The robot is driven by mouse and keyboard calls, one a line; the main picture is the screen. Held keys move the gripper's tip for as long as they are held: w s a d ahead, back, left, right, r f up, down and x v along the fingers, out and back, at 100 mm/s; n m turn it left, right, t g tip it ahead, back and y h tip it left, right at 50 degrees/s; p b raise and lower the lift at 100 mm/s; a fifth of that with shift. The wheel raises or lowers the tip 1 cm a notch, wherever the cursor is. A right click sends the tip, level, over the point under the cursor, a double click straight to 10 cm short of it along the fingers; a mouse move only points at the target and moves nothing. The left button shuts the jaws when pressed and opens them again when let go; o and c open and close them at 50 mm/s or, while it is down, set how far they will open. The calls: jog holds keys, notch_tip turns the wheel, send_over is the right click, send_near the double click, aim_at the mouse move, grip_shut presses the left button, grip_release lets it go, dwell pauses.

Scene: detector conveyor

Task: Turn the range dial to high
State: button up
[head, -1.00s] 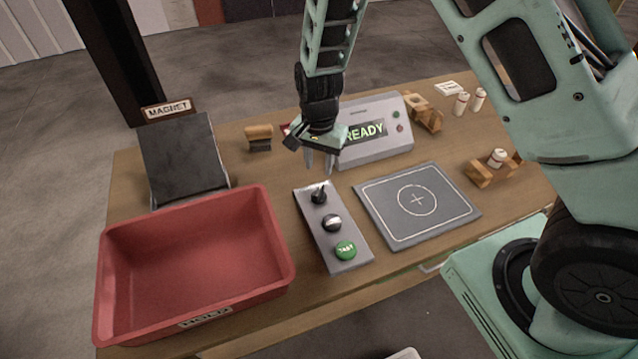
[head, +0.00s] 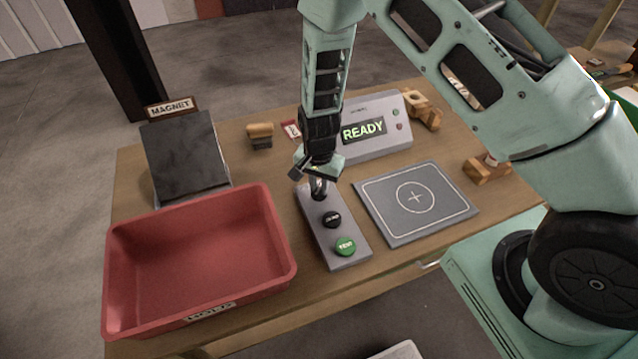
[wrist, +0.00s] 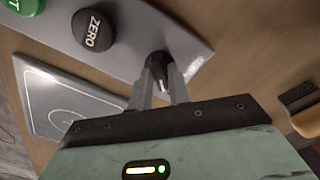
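A grey control panel (head: 340,247) lies on the table with a row of controls. At its far end is the black range dial (wrist: 157,66), which carries a white pointer line; no range lettering shows. In the head view my gripper (head: 319,190) points down over that end and mostly hides the dial. In the wrist view my gripper (wrist: 160,88) has one finger on each side of the dial, close against it with no clear gap. The black ZERO button (head: 332,220) and the green TEST button (head: 345,246) sit nearer the front.
A red bin (head: 284,250) stands left of the panel, and a square grey plate (head: 446,211) lies close on its right. Behind is a grey detector box (head: 385,147) reading READY. A dark slanted MAGNET board (head: 185,155) stands at back left.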

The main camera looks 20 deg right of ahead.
grip_shut()
jog(key=shift+n+b, duration=0.3)
jog(key=n+b, duration=0.2)
jog(key=n, duration=0.1)
jog(key=shift+f+n, duration=0.1)
jog(key=shift+n, duration=0.2)
jog(key=n+b, duration=0.2)
jog(key=n, duration=0.2)
jog(key=shift+n, duration=0.3)
jog(key=n+b, duration=0.1)
jog(key=n, duration=0.3)
jog(key=shift+n+b, duration=0.3)
jog(key=shift+b, duration=0.1)
jog(key=shift+n+b, duration=0.4)
jog(key=shift+n, duration=1.8)
